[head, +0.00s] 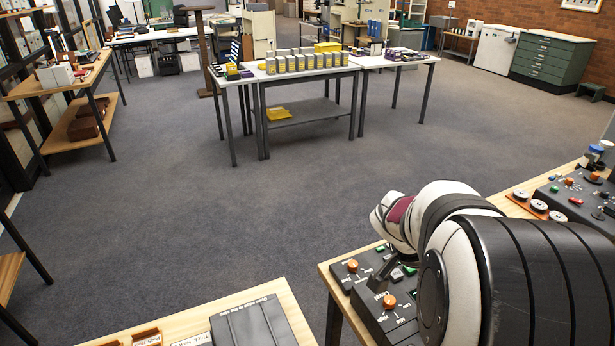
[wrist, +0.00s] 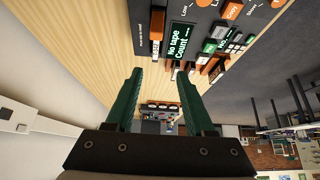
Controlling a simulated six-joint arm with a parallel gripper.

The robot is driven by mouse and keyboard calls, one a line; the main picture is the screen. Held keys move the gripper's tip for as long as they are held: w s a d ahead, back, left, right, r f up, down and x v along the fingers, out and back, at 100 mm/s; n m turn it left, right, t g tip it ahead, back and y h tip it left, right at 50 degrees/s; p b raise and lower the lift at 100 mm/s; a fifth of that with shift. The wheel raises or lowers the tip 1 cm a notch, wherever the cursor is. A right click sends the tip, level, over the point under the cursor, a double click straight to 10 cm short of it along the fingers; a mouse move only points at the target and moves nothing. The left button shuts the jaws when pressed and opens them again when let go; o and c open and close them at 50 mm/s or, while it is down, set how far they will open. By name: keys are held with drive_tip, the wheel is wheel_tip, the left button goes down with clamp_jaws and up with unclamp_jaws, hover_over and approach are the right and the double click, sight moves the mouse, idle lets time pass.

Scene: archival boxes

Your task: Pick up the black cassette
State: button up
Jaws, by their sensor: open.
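I cannot make out a black cassette for certain in either view. My gripper (wrist: 160,82) shows in the wrist view with its two green fingers spread apart and nothing between them. It is over a light wood table top (wrist: 85,25), near a dark tape deck (wrist: 208,12) with orange knobs and a display reading "No tape". In the head view my arm covers part of a dark control unit (head: 372,318) with orange knobs, and my gripper is hidden there.
A dark lettered box (head: 250,322) lies on a wooden table at the bottom of the head view. More dark equipment (head: 580,195) and white reels (head: 539,206) are at the right. A far table (head: 305,72) holds several grey boxes. Open carpet (head: 200,215) lies between.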

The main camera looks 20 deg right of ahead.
drive_tip(key=x, duration=1)
drive_tip(key=s+x, duration=0.1)
drive_tip(key=x, duration=0.4)
drive_tip(key=shift+a+f, duration=0.15)
drive_tip(key=shift+f, duration=0.15)
clamp_jaws()
